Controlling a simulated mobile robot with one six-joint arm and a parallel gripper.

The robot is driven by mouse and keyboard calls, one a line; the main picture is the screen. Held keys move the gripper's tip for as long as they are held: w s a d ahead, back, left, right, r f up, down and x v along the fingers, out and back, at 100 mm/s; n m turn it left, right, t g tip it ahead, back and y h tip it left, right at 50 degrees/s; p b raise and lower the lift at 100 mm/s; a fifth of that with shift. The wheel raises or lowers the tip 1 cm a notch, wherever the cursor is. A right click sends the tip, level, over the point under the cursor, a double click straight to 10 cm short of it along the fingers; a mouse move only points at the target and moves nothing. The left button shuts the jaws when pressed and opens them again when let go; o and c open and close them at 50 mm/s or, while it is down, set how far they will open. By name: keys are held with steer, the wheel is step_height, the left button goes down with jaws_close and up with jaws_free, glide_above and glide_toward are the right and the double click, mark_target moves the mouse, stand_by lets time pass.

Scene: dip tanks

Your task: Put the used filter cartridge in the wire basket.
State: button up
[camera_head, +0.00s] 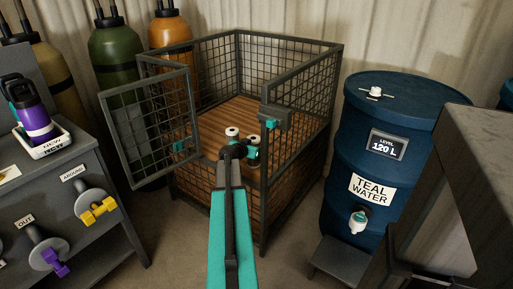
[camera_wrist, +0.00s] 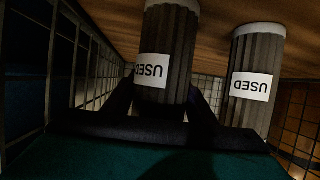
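The wire basket (camera_head: 292,190) is a dark mesh crate with a wooden floor, its door (camera_head: 150,125) swung open to the left. My gripper (camera_head: 236,151) is inside it near the front. Two dark ribbed cartridges with white ends stand in the basket; a cap shows beside my gripper in the head view. In the wrist view, which looks inverted, both carry USED labels. One used filter cartridge (camera_wrist: 167,45) is between my fingers, which press close on both sides. The other used cartridge (camera_wrist: 257,60) is apart to the right. The fingertips are partly hidden.
A blue teal-water drum (camera_head: 350,150) stands right of the basket. Gas cylinders (camera_head: 120,50) stand behind the door. A grey bench (camera_head: 90,150) at left has a tray (camera_head: 45,147) marked NEW with a purple item. The mesh walls are close to my arm.

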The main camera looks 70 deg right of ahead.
steer(key=shift+o, duration=1.4)
steer(key=shift+r+p, duration=0.2)
steer(key=shift+p, duration=0.1)
steer(key=v, duration=1.2)
